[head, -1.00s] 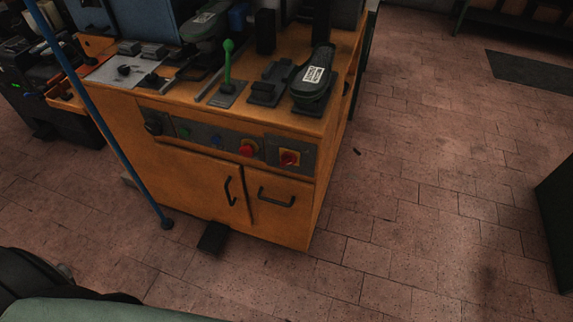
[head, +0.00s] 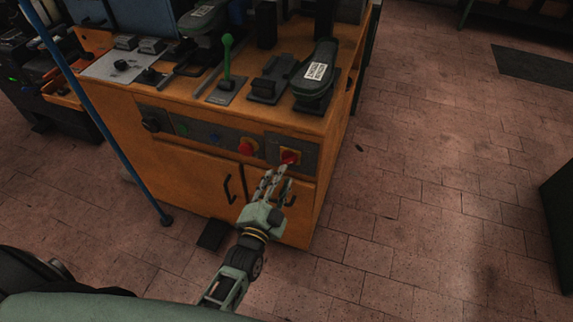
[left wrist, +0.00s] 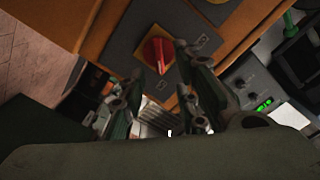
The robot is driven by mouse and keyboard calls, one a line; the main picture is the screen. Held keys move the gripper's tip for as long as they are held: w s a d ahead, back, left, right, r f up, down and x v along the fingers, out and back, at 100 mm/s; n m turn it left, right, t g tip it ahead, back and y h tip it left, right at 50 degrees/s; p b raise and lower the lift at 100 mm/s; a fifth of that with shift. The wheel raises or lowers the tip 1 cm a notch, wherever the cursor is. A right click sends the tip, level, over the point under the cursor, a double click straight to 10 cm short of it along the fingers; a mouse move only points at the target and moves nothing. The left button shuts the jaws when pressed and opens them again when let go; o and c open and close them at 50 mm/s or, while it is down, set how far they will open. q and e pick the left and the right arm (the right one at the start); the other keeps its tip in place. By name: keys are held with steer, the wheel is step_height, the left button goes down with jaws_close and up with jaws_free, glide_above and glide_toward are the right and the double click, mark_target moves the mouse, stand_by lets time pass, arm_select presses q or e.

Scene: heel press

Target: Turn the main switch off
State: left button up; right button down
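The main switch is a red rotary knob on a yellow plate (head: 290,157), set in a grey panel at the right end of the orange cabinet's front. In the left wrist view the red knob (left wrist: 157,52) is near top centre, its grip bar pointing roughly up and down in the picture. My left gripper (head: 276,172) is just in front of and below the switch, fingers towards it. In the left wrist view the fingers of the gripper (left wrist: 160,66) are spread, with the knob between and beyond their tips. I cannot tell whether they touch it. My right gripper is not in view.
A red round button (head: 247,147) sits left of the switch on the panel. Black door handles (head: 229,188) are below. On the cabinet top stand a green lever (head: 227,60) and a black shoe-shaped form (head: 315,80). A blue pole (head: 100,125) stands left.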

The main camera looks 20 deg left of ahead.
mark_target(288, 164)
arm_select(q)
steer(key=w, duration=0.6)
steer(key=shift+d, duration=0.1)
steer(key=shift+c, duration=0.5)
jaws_close()
